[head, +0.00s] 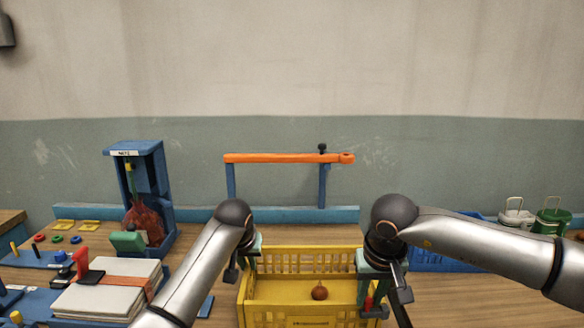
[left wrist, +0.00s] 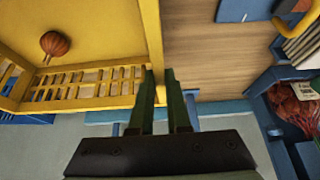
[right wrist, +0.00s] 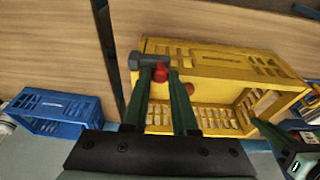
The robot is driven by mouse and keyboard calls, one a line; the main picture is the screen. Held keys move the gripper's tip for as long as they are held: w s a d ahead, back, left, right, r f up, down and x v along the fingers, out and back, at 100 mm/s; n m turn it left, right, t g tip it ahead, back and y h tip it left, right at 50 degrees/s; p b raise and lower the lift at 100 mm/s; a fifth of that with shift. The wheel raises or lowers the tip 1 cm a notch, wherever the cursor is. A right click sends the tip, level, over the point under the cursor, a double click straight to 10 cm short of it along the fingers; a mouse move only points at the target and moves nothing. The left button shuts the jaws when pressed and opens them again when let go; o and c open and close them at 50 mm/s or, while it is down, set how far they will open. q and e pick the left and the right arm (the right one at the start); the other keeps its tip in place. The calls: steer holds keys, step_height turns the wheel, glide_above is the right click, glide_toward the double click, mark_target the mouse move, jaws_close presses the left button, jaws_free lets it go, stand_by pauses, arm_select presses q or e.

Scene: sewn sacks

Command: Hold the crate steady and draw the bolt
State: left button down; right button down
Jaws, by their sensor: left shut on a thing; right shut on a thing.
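The yellow crate (head: 300,261) stands on the table in front of me, with one brown-red onion-like ball (head: 319,292) inside. My left gripper (head: 250,262) is shut on the crate's left side wall, which runs between its fingers in the left wrist view (left wrist: 160,76). The bolt is at the crate's right end: a grey bar (right wrist: 149,61) with a red knob (right wrist: 160,73). My right gripper (right wrist: 168,80) is shut at the red knob; its fingers partly hide the bolt. In the head view my right arm covers much of that corner.
A blue crate (right wrist: 55,110) lies right of the yellow one. An orange rail (head: 270,158) on blue posts stands behind. At left are a blue stand (head: 155,190) with a red net sack (head: 146,220) and a pale stack (head: 105,288). Green and white containers (head: 552,222) stand far right.

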steer(key=shift+a, duration=1.35)
steer(key=c, duration=0.7)
jaws_free()
steer(key=shift+d, duration=0.1)
steer(key=v, duration=0.2)
steer(key=w+v, duration=0.1)
steer(key=v, duration=0.2)
steer(key=w+v, duration=0.1)
steer(key=v, duration=0.2)
steer(key=shift+r, duration=0.15)
steer(key=shift+c, duration=0.3)
